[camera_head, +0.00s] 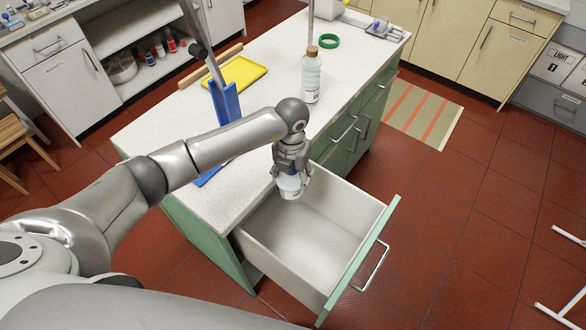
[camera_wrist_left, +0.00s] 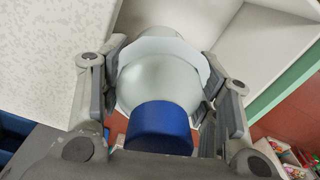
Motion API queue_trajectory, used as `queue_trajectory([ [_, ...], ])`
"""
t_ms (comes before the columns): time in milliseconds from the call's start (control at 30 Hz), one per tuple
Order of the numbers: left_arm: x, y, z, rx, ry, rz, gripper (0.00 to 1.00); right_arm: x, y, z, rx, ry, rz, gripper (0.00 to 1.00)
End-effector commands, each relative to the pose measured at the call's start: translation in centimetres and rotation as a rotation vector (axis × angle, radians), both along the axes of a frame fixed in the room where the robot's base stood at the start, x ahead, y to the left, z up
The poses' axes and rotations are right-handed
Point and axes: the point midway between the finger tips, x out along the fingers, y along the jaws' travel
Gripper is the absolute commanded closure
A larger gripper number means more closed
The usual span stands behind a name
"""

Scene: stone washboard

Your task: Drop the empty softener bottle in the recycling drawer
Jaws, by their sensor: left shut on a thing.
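My left gripper (camera_head: 290,172) is shut on a pale bottle (camera_head: 291,187) and points down over the back inner part of an open drawer (camera_head: 300,236). In the left wrist view the bottle (camera_wrist_left: 160,80) sits between both fingers (camera_wrist_left: 157,100); it has a blue cap (camera_wrist_left: 160,128) and a white label band. The drawer is pulled out of the green island, with pale walls and a green front; its visible floor is bare. Whether the bottle's lower end is below the drawer rim cannot be told. My right gripper is not in view.
The island's speckled worktop (camera_head: 180,125) holds a clear bottle with a brown stopper (camera_head: 311,78), a yellow tray (camera_head: 237,72), a green ring (camera_head: 329,41) and a blue upright piece (camera_head: 224,101). Colourful small items (camera_wrist_left: 285,155) show low right in the left wrist view. Red floor lies beyond the drawer.

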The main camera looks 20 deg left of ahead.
Motion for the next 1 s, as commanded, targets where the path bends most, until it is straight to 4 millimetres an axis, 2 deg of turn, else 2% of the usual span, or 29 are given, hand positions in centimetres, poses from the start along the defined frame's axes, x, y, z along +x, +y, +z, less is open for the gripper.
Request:
queue_trajectory([
  [100, 0.0, 0.0, -1.4, 0.000, 0.000, 0.001, 0.63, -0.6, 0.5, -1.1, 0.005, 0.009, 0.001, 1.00],
  [400, 0.0, 0.0, -4.9, -0.001, 0.001, 0.002, 0.63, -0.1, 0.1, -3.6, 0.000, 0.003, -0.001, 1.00],
  [767, 0.0, 0.0, -5.4, -0.001, 0.000, 0.001, 0.63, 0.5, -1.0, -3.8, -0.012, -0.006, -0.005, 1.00],
  [800, 0.0, 0.0, -5.4, -0.001, 0.000, 0.001, 0.42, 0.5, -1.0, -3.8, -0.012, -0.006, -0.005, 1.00],
  [1000, 0.0, 0.0, -5.4, -0.001, 0.000, 0.001, 0.18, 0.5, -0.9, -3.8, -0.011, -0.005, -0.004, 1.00],
])
